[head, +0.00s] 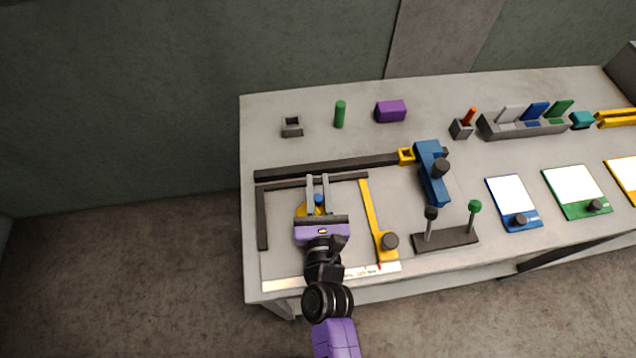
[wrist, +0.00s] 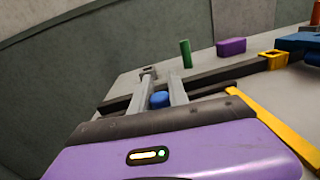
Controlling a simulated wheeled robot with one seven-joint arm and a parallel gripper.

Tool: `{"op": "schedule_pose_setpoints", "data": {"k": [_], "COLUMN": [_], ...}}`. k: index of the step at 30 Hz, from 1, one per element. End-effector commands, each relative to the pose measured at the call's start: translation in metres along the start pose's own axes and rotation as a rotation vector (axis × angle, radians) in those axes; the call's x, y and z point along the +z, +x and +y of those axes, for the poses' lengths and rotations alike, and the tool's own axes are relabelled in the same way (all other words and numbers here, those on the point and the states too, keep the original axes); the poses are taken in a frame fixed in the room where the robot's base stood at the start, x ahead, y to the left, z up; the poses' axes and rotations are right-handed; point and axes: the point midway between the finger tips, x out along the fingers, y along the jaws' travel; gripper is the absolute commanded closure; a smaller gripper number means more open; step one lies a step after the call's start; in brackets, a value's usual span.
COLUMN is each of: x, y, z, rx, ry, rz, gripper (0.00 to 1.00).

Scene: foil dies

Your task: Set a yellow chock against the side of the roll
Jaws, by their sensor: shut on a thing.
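My gripper (head: 318,180) is over the left part of the table, inside a dark frame. Its two grey fingers close around a small blue rounded piece (head: 319,198), which also shows between them in the wrist view (wrist: 160,99). A yellow piece (head: 301,211) shows low beside the fingers in the head view; my gripper hides most of it. I cannot tell whether the blue and yellow parts are one object. A green cylinder (head: 340,114) stands upright at the back, apart from my gripper. I cannot tell for certain which thing is the roll.
A dark rail (head: 325,169) with a yellow block (head: 406,153) runs behind my gripper to a blue clamp-like part (head: 431,165). A yellow bar (head: 371,212) lies to the right. A purple block (head: 390,111) and a small grey holder (head: 292,127) stand behind the rail.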

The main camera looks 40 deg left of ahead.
Motion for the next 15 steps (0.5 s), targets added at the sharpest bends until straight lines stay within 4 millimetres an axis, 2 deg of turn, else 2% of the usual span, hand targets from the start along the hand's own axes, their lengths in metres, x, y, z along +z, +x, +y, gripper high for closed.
{"op": "schedule_pose_setpoints", "data": {"k": [2, 3, 6, 15], "x": [-0.0030, -0.0019, -0.0017, -0.0009], "y": [0.0002, 0.0002, 0.0001, 0.0002], "z": [-0.0003, -0.0002, -0.0001, 0.0001], "rx": [0.000, 0.000, 0.000, 0.000], "ry": [0.001, 0.000, 0.000, 0.000], "rz": [-0.001, 0.000, 0.000, 0.000], "gripper": [1.00, 0.73, 0.58, 0.58]}}
